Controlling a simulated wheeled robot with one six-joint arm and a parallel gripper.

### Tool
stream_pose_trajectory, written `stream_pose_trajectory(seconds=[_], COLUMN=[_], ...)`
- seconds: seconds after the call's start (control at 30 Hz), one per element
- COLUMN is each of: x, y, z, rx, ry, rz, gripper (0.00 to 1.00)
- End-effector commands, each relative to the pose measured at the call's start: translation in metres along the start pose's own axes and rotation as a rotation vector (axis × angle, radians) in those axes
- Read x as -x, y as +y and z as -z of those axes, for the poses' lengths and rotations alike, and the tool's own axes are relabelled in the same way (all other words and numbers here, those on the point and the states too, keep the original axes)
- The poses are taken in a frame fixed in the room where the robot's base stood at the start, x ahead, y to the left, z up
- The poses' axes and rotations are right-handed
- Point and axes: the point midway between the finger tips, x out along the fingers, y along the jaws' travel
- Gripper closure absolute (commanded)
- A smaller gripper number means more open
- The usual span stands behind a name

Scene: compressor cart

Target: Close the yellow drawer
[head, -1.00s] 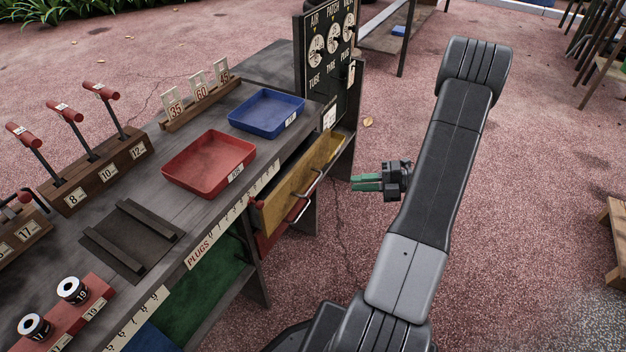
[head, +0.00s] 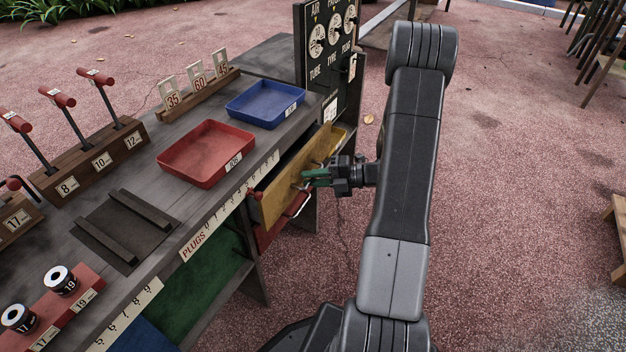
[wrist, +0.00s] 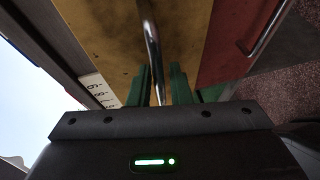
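The yellow drawer (head: 284,192) stands partly pulled out under the cart's top, with its inside showing in the head view. Its front also fills the middle of the wrist view (wrist: 105,35). A metal bar handle (wrist: 153,40) runs along that front. My gripper (head: 305,177) is at the handle in the head view. In the wrist view my gripper's green fingers (wrist: 162,82) stand on either side of the bar, with a gap visible on the right side of it. The gripper looks open around the handle. Part of the handle is hidden by the fingers.
A red drawer (head: 265,235) with its own handle lies just below the yellow one. The cart top holds a red tray (head: 205,152), a blue tray (head: 265,104) and a lever block (head: 95,160). A dark gauge board (head: 328,50) stands behind the drawer.

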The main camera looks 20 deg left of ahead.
Motion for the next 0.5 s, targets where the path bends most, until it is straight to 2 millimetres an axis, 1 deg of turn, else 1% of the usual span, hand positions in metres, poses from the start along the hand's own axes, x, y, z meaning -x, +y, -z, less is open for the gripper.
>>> stream_pose_trajectory(seconds=[0.17,0.2,0.27,0.3,0.5], x=[-0.0001,-0.0001,0.0000,0.0000,-0.0003], y=[0.0002,0.0002,0.0002,0.0001,0.0003], z=[0.0000,0.0000,0.0000,0.0000,-0.0001], rx=[0.000,0.000,0.000,0.000,0.000], ry=[0.000,0.000,0.000,0.000,0.000], rz=[0.000,0.000,0.000,0.000,0.000], gripper=[0.82,0.86,0.98,1.00,1.00])
